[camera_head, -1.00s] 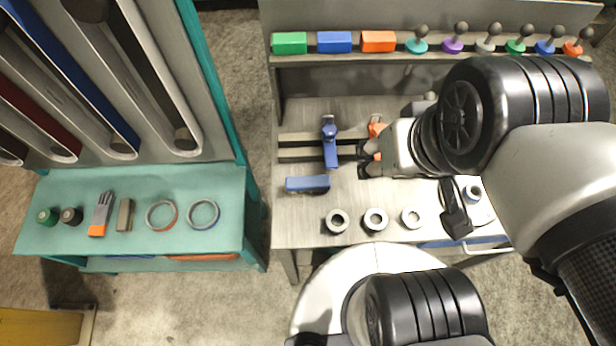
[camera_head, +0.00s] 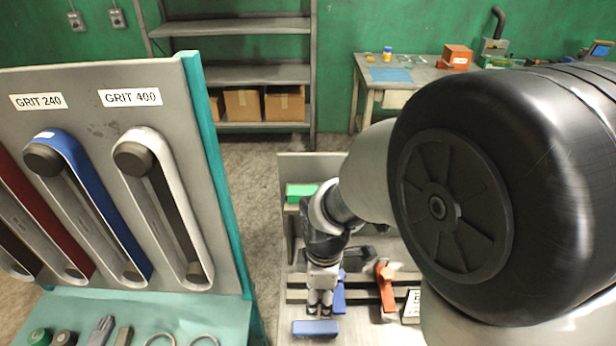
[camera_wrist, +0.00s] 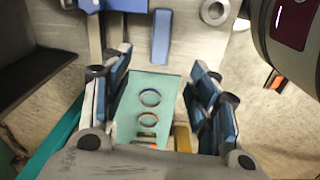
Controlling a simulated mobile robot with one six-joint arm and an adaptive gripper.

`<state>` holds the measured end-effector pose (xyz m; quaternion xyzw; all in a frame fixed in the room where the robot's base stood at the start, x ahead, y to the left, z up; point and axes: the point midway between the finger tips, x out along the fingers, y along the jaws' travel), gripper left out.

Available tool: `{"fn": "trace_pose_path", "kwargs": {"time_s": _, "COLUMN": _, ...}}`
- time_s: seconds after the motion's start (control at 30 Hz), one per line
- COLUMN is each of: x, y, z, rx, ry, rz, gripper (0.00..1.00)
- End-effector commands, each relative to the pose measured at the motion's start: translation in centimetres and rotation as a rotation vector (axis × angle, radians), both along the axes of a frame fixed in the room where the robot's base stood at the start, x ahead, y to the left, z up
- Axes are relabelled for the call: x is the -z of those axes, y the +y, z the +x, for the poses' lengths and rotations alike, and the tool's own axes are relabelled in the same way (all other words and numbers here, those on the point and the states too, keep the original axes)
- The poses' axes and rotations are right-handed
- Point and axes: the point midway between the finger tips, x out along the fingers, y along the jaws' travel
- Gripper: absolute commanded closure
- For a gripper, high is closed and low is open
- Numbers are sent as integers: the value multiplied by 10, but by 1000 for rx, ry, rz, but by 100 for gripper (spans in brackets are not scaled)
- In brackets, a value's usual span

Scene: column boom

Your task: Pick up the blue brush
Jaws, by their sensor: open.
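The blue brush (camera_head: 316,328) is a blue block lying crosswise near the front edge of the grey workbench. In the wrist view, the brush (camera_wrist: 162,37) lies lengthwise beyond and between my fingers; its underside is hidden. My gripper (camera_head: 319,308) points down and appears just behind the brush in the head view. In the wrist view, my gripper (camera_wrist: 157,75) has its two fingers spread, with nothing between them. Contact with the brush is not visible.
A blue clamp-like tool (camera_head: 339,294) lies close to my gripper, with an orange one (camera_head: 386,285) to its right. A grey ring (camera_wrist: 214,12) lies near the brush. A green block (camera_head: 300,192) sits at the back. The teal bench (camera_head: 235,320) stands left, across a gap.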

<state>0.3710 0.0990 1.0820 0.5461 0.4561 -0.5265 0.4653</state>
Motion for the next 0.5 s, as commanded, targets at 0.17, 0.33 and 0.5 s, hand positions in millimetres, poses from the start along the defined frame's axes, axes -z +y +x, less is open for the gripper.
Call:
{"fn": "trace_pose_path", "kwargs": {"time_s": 0.17, "x": 23, "y": 9, "z": 1, "rx": -116, "ry": 31, "rz": -11, "gripper": 45}}
{"fn": "trace_pose_path", "kwargs": {"time_s": 0.33, "x": 49, "y": 9, "z": 1, "rx": -126, "ry": 35, "rz": -11, "gripper": 45}}
{"fn": "trace_pose_path", "kwargs": {"time_s": 0.5, "x": 87, "y": 9, "z": 0, "rx": -125, "ry": 36, "rz": -12, "gripper": 45}}
